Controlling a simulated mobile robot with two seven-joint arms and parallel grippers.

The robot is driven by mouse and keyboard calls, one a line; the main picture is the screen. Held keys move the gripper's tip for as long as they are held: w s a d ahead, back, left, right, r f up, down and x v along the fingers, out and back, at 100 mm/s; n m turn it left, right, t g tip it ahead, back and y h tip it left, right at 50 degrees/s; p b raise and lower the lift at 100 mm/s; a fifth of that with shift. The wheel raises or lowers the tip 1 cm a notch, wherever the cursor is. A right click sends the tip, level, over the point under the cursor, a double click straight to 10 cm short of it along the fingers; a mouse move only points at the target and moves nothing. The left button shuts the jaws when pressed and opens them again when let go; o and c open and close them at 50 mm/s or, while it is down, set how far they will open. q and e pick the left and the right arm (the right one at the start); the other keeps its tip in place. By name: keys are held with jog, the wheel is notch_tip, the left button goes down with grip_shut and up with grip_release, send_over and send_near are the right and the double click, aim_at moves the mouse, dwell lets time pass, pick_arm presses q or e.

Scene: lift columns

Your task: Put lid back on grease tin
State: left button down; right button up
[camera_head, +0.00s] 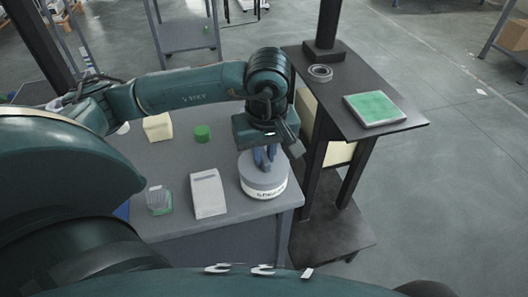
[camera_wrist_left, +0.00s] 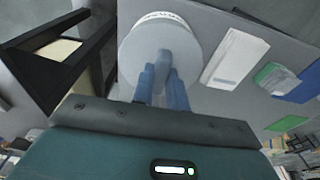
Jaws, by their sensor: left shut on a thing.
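The grease tin (camera_head: 262,189) is a round white tin with dark lettering on its side, near the right front corner of the grey table. A grey lid (camera_head: 249,166) with a raised knob covers its top; whether it is fully seated I cannot tell. My left gripper (camera_head: 265,157) is above the tin with its blue fingers pointing down. In the left wrist view the fingers (camera_wrist_left: 162,88) are shut on the knob of the lid (camera_wrist_left: 150,50), and the tin's lettered side (camera_wrist_left: 165,17) shows behind the lid. My right gripper is not in view.
On the grey table (camera_head: 180,236) stand a white box (camera_head: 208,194), a clear container with green (camera_head: 159,200), a green cylinder (camera_head: 202,133) and a cream block (camera_head: 158,127). A dark raised stand on the right bears a tape roll (camera_head: 320,72) and a green-topped box (camera_head: 375,108).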

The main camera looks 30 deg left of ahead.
pick_arm(q)
jog(key=shift+f+b, duration=0.2)
jog(key=shift+b, duration=1)
dwell(1.8)
dwell(0.3)
jog(key=c, duration=0.8)
grip_release()
jog(key=shift+c, duration=0.2)
jog(key=shift+r, duration=0.15)
jog(key=shift+r+p, duration=1.95)
jog(key=shift+r, duration=1.45)
